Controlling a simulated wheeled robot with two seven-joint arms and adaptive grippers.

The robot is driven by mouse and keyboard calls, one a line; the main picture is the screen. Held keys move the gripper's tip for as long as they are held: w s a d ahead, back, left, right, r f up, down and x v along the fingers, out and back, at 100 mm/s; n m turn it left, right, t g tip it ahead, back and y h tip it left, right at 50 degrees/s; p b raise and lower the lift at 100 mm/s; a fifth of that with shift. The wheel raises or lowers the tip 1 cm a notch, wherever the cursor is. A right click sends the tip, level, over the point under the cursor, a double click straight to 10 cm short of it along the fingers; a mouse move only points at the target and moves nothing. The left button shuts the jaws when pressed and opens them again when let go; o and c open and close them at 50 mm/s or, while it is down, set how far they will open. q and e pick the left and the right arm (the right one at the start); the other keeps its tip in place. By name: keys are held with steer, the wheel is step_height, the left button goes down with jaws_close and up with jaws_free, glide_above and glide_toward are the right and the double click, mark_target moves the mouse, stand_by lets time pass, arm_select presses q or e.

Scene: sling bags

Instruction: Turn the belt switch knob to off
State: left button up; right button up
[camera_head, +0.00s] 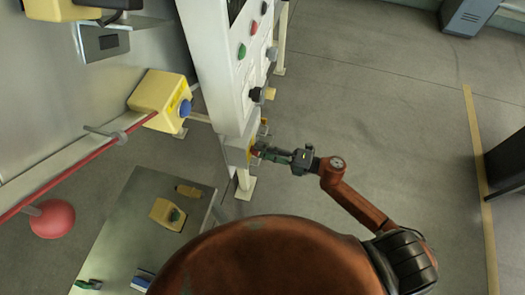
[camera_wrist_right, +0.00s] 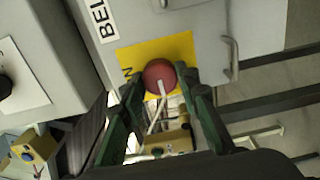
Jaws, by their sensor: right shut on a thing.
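The red belt switch knob (camera_wrist_right: 157,73) sits on a yellow plate (camera_wrist_right: 184,46) on a grey box face, below a label reading "BEL". A white mark on the knob points downward in the right wrist view. My left gripper is not in view.
The white control panel (camera_head: 222,85) carries several coloured buttons and knobs. A yellow box with a blue button (camera_head: 160,95) stands left of it. A metal table (camera_head: 140,215) with small items lies lower left.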

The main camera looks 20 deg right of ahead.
steer(key=o, duration=1.2)
steer(key=shift+c, duration=0.2)
steer(key=v, duration=1.2)
steer(key=shift+f, duration=0.1)
